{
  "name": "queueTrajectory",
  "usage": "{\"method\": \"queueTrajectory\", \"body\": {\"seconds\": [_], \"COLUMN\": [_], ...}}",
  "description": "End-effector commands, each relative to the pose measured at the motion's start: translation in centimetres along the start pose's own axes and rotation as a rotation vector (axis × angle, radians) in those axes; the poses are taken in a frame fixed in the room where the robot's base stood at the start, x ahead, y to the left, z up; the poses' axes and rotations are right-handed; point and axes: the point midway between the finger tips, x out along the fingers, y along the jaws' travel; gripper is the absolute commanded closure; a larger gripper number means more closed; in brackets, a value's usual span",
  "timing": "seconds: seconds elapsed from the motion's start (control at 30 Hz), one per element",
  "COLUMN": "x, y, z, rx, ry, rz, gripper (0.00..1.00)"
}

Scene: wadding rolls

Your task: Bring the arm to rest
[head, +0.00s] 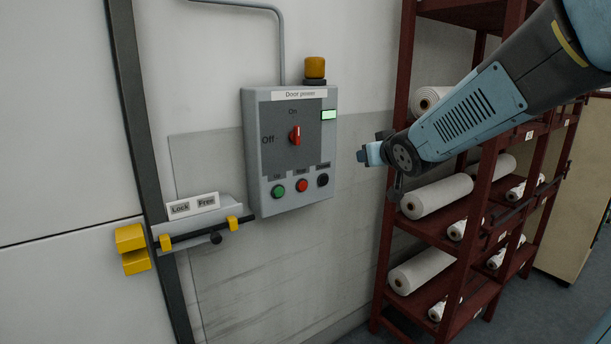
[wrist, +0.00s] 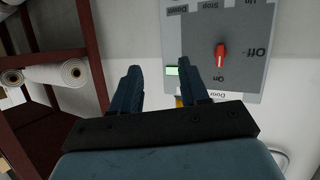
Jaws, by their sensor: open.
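My gripper (head: 366,154) is in the air to the right of the grey control box (head: 262,186) in the head view, seen small and from the side. My arm reaches in from the upper right, in front of the shelf rack. In the wrist view my gripper (wrist: 160,68) has its two dark fingers apart with nothing between them. The control box (wrist: 212,82) shows upside down beyond the fingertips. Its red knob (head: 295,135) stands upright, in line with the "On" label. No contact between gripper and box is visible.
A dark red rack (head: 397,108) with white rolls (head: 437,195) stands at the right, close behind my arm. An amber lamp (head: 315,67) tops the box. A black door bolt (head: 190,237) with yellow brackets and a Lock/Free plate (head: 192,206) is at lower left.

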Motion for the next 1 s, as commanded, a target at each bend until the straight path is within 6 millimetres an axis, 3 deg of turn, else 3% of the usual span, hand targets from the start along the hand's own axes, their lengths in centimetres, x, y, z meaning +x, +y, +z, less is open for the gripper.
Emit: {"method": "queueTrajectory", "body": {"seconds": [0.1, 0.3, 0.6, 0.8, 1.0], "x": [-3.9, -10.6, -20.9, -24.6, -25.4], "y": [1.7, 3.3, 2.2, 0.9, 0.6], "z": [1.6, 5.5, 11.8, 14.1, 14.6], "rx": [0.017, 0.073, 0.176, 0.213, 0.219], "ry": [-0.112, -0.320, -0.617, -0.726, -0.750], "rz": [0.083, 0.166, 0.149, 0.103, 0.091], "gripper": [0.55, 0.55, 0.55, 0.55, 0.55]}}
